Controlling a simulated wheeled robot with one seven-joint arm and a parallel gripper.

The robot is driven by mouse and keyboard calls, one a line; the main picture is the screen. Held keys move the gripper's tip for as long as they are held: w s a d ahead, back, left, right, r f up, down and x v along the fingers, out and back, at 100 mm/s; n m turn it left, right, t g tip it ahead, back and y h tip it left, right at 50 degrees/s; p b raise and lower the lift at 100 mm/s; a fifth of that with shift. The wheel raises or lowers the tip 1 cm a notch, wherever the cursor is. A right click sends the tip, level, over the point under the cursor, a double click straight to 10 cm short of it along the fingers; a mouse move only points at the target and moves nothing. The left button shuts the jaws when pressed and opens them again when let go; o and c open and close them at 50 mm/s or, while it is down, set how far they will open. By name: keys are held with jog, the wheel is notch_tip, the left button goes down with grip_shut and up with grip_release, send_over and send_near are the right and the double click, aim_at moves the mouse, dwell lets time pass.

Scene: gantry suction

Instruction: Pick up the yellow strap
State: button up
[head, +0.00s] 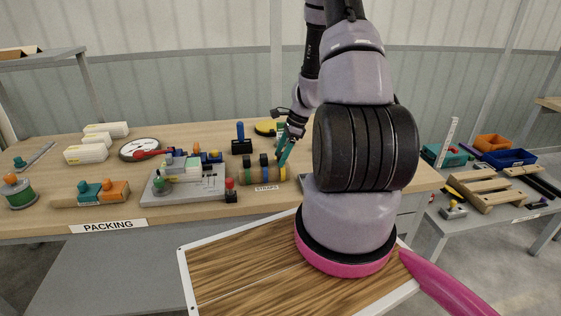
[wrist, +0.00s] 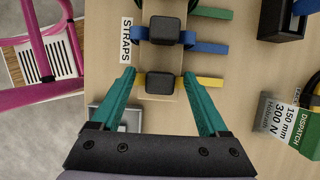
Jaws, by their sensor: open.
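The yellow strap (wrist: 209,83) lies on a light holder by the STRAPS label, with a black buckle (wrist: 161,83) at its middle. Its yellow tail shows to the right of the buckle in the wrist view, partly covered by a finger. In the head view the yellow strap (head: 276,174) is at the right end of the strap row. My gripper (wrist: 159,74) is open, its teal fingers on either side of the buckle, with nothing held. In the head view my gripper (head: 285,157) is at the strap row. I cannot tell how far the fingertips are above the holder.
A blue strap (wrist: 209,47) and a green strap (wrist: 212,14) lie alongside in the same row. A black holder with a blue handle (head: 241,146) stands behind the straps. A red-topped button (head: 230,190) is left of them.

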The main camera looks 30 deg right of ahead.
jog(key=shift+f, duration=0.1)
grip_shut()
